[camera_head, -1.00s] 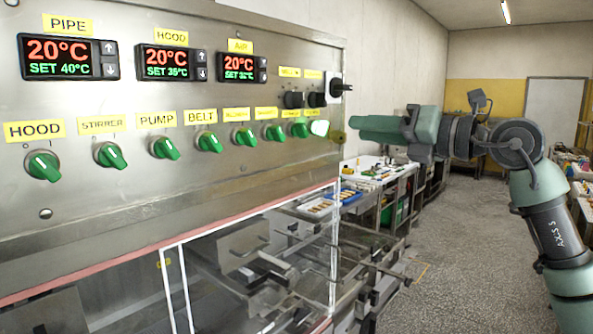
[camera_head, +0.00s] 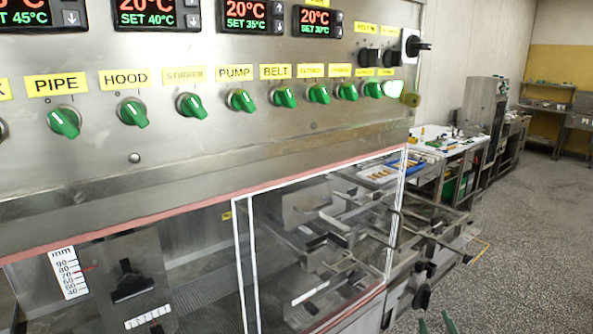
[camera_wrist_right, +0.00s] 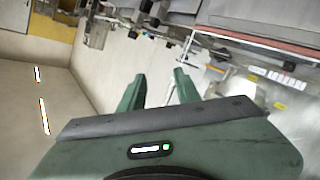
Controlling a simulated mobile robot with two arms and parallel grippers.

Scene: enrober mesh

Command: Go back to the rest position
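The tips of my right gripper (camera_head: 436,322) show at the bottom edge of the head view, low in front of the machine's right end. In the right wrist view my right gripper (camera_wrist_right: 159,82) has its two green fingers apart, with nothing between them. It touches nothing that I can see. The rest of the right arm is out of the head view. My left gripper is in neither view now.
The steel control panel (camera_head: 290,150) with green knobs fills the left and middle. Below it are a clear framed guard (camera_head: 245,250) and metal parts. A worktable (camera_head: 452,150) with trays stands behind. The speckled floor (camera_head: 530,220) at the right is clear.

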